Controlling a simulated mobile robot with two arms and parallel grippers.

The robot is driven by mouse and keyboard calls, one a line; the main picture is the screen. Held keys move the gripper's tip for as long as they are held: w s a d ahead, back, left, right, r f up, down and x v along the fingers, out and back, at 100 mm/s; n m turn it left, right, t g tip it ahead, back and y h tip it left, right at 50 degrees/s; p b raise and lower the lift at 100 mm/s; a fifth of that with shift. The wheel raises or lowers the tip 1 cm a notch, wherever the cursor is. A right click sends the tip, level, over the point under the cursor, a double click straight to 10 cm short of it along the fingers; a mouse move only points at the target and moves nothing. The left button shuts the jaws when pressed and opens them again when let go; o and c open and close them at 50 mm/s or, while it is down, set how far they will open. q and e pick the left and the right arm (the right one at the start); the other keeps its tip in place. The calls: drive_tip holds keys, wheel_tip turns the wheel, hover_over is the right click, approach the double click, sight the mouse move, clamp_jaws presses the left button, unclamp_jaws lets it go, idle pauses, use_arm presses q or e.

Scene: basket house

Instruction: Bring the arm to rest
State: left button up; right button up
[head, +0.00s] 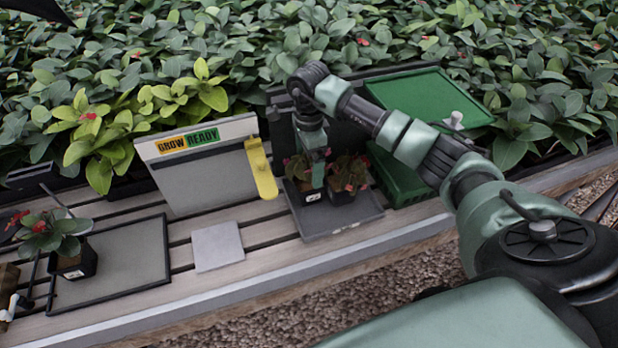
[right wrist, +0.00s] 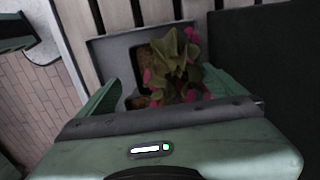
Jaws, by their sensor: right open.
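My right arm reaches over the bench in the head view, with its gripper (head: 318,168) pointing down at two small potted plants. The right gripper is open. In the right wrist view its fingers (right wrist: 160,92) stand apart on either side of a plant with pink flowers (right wrist: 178,65). The left potted plant (head: 297,172) is partly hidden by the gripper. The right potted plant (head: 347,178) stands close beside it. Both pots stand on a dark grey tray (head: 345,217). I cannot tell whether a finger touches a plant. My left gripper is not in view.
A "Grow Ready" board (head: 205,170) with a yellow tag (head: 261,168) stands left of the tray. A green crate (head: 400,178) is at the right. Another potted plant (head: 75,262) stands on a flat tray (head: 125,262) at left. A grey square (head: 217,246) lies between.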

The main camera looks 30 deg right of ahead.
drive_tip(key=shift+r, duration=1.1)
